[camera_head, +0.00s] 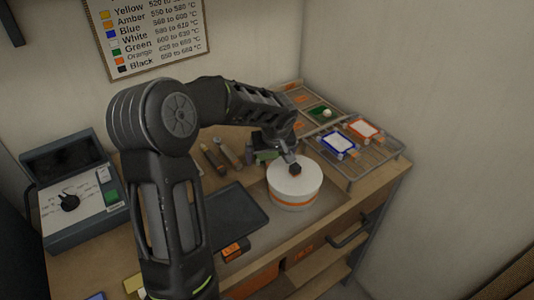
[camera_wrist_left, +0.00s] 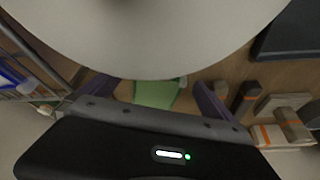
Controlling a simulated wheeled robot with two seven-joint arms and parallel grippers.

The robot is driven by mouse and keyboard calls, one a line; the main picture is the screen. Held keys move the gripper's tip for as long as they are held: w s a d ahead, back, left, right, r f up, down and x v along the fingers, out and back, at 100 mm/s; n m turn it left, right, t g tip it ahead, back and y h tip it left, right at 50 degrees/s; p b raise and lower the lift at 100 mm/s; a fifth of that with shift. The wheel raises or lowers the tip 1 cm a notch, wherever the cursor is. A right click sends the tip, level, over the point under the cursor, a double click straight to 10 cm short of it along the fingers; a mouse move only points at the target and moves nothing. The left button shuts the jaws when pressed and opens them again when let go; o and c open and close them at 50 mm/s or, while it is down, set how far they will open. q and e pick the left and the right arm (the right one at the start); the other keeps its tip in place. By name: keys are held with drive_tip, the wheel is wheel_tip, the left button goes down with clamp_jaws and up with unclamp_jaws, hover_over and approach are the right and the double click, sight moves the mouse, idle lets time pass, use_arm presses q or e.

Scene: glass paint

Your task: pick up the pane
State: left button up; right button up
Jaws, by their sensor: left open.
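My left gripper (camera_head: 284,152) is over the bench, just behind a white round pot (camera_head: 294,185) with an orange band. In the left wrist view its jaws (camera_wrist_left: 156,92) are apart, with a pale green flat piece (camera_wrist_left: 157,94) seen between them; I cannot tell whether that is a pane. The pot's pale top (camera_wrist_left: 150,35) fills the upper part. My right gripper is not in view.
A grey control box (camera_head: 75,195) with a dial stands at the left. Small wooden-handled tools (camera_head: 228,150) lie behind my forearm. A temperature chart (camera_head: 155,35) hangs on the wall. Drawers are below the bench.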

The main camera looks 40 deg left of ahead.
sight(270, 160)
use_arm(q)
drive_tip(key=shift+c, duration=0.2)
drive_tip(key=c, duration=1.5)
drive_tip(key=shift+r+p, duration=2.3)
drive_tip(key=shift+r, duration=2.7)
drive_tip(key=shift+r, duration=0.15)
drive_tip(key=shift+r+p, duration=0.5)
drive_tip(key=shift+r, duration=0.9)
